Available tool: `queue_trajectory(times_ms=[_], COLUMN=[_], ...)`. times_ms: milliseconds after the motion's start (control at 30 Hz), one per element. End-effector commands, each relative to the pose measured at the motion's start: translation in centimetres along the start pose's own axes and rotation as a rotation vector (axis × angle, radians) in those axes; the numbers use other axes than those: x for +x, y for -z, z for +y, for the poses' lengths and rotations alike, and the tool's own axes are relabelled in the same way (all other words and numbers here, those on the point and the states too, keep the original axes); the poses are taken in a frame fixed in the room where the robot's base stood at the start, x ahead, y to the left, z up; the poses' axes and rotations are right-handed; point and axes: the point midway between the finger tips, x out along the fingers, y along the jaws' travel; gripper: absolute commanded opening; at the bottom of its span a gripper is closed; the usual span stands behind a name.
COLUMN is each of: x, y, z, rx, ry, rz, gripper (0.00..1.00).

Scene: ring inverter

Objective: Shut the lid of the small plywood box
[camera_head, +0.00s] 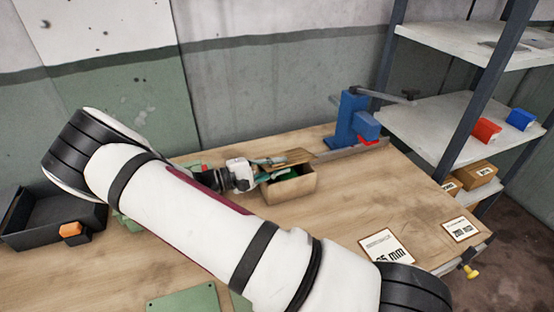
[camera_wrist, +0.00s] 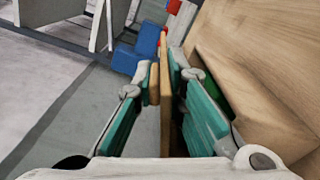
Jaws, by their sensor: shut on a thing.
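The small plywood box (camera_head: 300,187) stands on the workbench, with something green inside. Its lid (camera_head: 294,156) is open, raised at the back of the box. My gripper (camera_head: 277,167) reaches in from the left at the box's upper opening. In the wrist view, the gripper (camera_wrist: 163,80) has its two teal-sided fingers on either side of the thin wooden lid (camera_wrist: 166,98), shut on it. The box (camera_wrist: 245,105) shows to the right of the fingers there. My arm hides part of the bench in the head view.
A blue vise-like tool (camera_head: 352,120) with a lever stands behind the box to the right. A dark tray (camera_head: 40,222) lies at the left. Shelves (camera_head: 440,125) stand at right. The bench (camera_head: 350,200) right of the box is clear up to two printed cards.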

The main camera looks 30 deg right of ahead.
Motion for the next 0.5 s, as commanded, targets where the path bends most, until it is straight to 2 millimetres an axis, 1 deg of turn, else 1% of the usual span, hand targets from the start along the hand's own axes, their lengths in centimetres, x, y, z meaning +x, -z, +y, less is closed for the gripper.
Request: queue_trajectory(times_ms=[200,500], x=[0.08,0.10], y=[-0.14,-0.15], z=[-0.97,-1.28], rx=[-0.011,-0.015], ry=[0.003,0.005], rz=[-0.003,-0.004], gripper=[0.00,0.00])
